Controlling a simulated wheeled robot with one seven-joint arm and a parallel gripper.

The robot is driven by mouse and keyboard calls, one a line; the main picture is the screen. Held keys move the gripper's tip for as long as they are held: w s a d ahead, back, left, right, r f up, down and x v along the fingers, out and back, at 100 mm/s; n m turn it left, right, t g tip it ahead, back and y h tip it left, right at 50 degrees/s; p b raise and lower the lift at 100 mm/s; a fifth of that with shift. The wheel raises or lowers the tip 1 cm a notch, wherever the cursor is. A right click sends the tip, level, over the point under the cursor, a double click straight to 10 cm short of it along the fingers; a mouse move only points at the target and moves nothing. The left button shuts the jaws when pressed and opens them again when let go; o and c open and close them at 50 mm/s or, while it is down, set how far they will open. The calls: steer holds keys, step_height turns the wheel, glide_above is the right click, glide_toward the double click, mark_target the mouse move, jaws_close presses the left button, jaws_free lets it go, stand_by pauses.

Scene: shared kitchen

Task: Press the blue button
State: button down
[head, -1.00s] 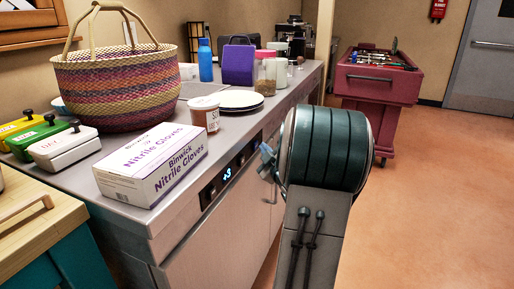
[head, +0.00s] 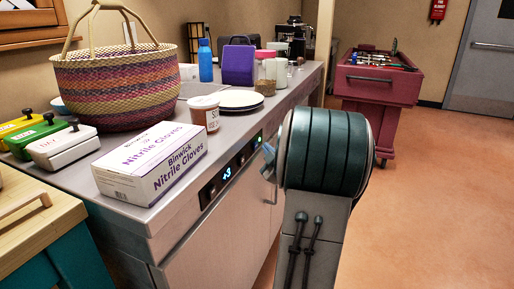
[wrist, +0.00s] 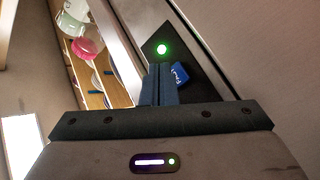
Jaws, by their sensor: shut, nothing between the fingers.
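A blue button (wrist: 180,72) with a white mark shows in the wrist view, on a dark panel set in the front of the metal counter. My gripper (wrist: 161,68) is shut and empty. Its fingertips are just left of the button in that view and partly overlap its edge; I cannot tell whether they touch it. In the head view my gripper (head: 268,156) is in front of the far end of the control panel (head: 212,190). The blue button is not discernible there. A round green light (wrist: 161,48) glows just beyond the fingertips.
A blue-lit display (head: 227,173) is on the near part of the panel. A glove box (head: 150,165), a tub (head: 205,112), plates (head: 240,99) and a woven basket (head: 118,85) stand on the counter. Open floor (head: 430,200) lies to the right.

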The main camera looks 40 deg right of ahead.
steer(key=shift+s+d, duration=0.1)
steer(key=shift+s, duration=0.05)
steer(key=s+d, duration=0.1)
steer(key=s, duration=0.2)
steer(key=s+d, duration=0.1)
steer(key=s, duration=0.1)
steer(key=shift+s+d, duration=0.1)
steer(key=shift+d, duration=0.25)
stand_by(0.6)
